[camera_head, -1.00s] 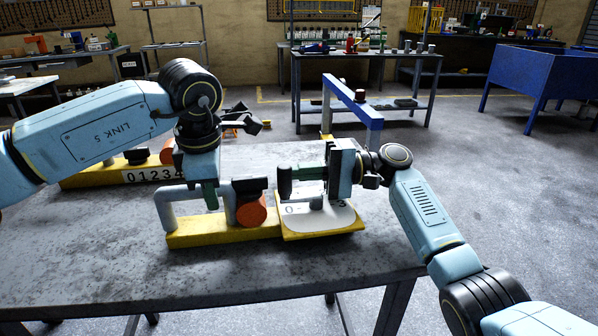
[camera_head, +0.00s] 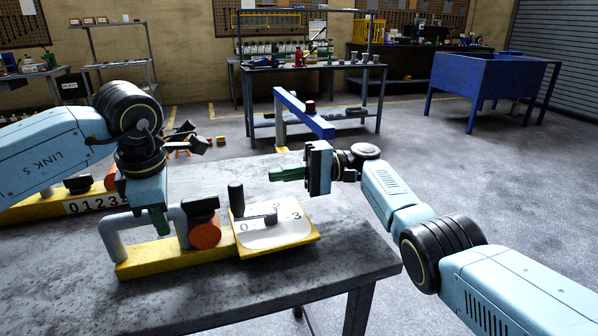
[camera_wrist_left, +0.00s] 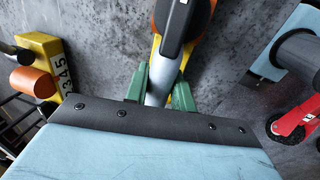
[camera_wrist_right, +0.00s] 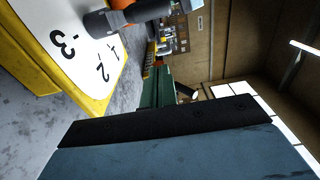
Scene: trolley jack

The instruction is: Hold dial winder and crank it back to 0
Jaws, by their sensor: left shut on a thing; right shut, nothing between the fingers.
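The dial winder has a yellow base (camera_head: 175,262), a grey arched handle (camera_head: 112,238) and a white dial plate (camera_head: 275,235) with 0 and 3 readable. Its crank has a dark upright knob (camera_head: 236,196) at the plate's left, near the 0. My left gripper (camera_head: 161,224) is shut on the grey handle, which shows between its green fingers in the left wrist view (camera_wrist_left: 158,92). My right gripper (camera_head: 272,174) is shut and empty, above and right of the knob, apart from it. The right wrist view shows the knob (camera_wrist_right: 103,22) beside the plate.
The winder stands near the front edge of the grey table (camera_head: 340,260). Another yellow device (camera_head: 50,209) with printed digits is behind my left arm. A blue beam (camera_head: 303,115) rises beyond the table. The tabletop right of the dial is bare.

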